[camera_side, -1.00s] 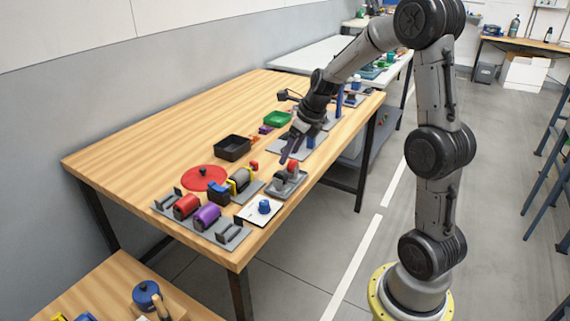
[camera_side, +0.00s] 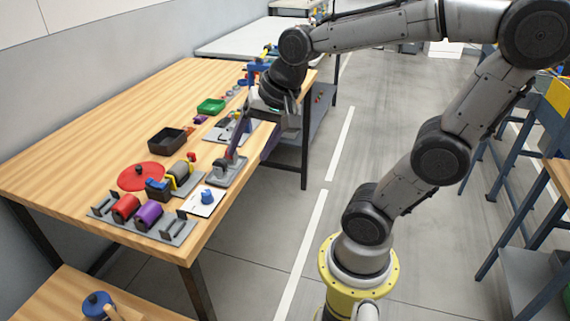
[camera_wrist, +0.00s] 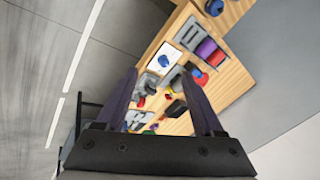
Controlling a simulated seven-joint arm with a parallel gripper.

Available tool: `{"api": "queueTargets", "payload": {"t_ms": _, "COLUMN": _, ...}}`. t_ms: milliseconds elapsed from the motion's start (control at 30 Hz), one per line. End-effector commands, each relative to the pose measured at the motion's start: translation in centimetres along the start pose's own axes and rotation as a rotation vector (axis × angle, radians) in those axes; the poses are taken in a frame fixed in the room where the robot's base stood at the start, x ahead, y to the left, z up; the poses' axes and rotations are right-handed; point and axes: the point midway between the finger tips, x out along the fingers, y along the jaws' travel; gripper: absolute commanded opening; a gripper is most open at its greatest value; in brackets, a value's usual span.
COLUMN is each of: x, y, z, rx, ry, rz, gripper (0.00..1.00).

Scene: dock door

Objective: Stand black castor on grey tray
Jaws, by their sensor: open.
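My gripper (camera_side: 231,158) is open, its dark fingers pointing down at a grey stand (camera_side: 226,174) near the table's front edge. In the wrist view the open fingers (camera_wrist: 160,72) show with nothing held between them. The grey stand also shows in the wrist view (camera_wrist: 147,83); my fingers partly cover it in the side view. A flat grey tray (camera_side: 229,131) lies farther along the table, behind my gripper. I cannot clearly pick out the black castor; it is too small or hidden.
A black bin (camera_side: 167,139), a red disc (camera_side: 137,178) and a green tray (camera_side: 211,106) are on the table. A rack with red and purple rollers (camera_side: 149,214) and a white card with a blue knob (camera_side: 207,196) stand near. The table's back left is clear.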

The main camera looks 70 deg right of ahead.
Motion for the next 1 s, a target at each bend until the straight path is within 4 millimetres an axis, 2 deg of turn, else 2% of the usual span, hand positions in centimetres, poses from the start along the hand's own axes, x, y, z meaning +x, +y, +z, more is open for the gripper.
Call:
{"api": "queueTargets", "payload": {"t_ms": 33, "x": -0.7, "y": 0.7, "z": 1.4, "rx": -0.161, "ry": 0.006, "rz": -0.011, "gripper": 0.69}}
{"api": "queueTargets", "payload": {"t_ms": 100, "x": -1.4, "y": 1.7, "z": 2.8, "rx": -0.384, "ry": 0.015, "rz": -0.017, "gripper": 0.69}}
{"api": "queueTargets", "payload": {"t_ms": 200, "x": -2.0, "y": 3.1, "z": 4.5, "rx": -0.658, "ry": 0.027, "rz": -0.021, "gripper": 0.69}}
{"api": "queueTargets", "payload": {"t_ms": 300, "x": -2.3, "y": 4.2, "z": 5.5, "rx": -0.857, "ry": 0.038, "rz": -0.023, "gripper": 0.69}}
{"api": "queueTargets", "payload": {"t_ms": 400, "x": -2.5, "y": 4.8, "z": 6.0, "rx": -0.978, "ry": 0.045, "rz": -0.023, "gripper": 0.69}}
{"api": "queueTargets", "payload": {"t_ms": 567, "x": -2.5, "y": 5.1, "z": 6.3, "rx": -1.035, "ry": 0.048, "rz": -0.021, "gripper": 0.69}}
{"api": "queueTargets", "payload": {"t_ms": 1000, "x": -2.5, "y": 5.1, "z": 6.2, "rx": -1.029, "ry": 0.048, "rz": -0.022, "gripper": 0.69}}
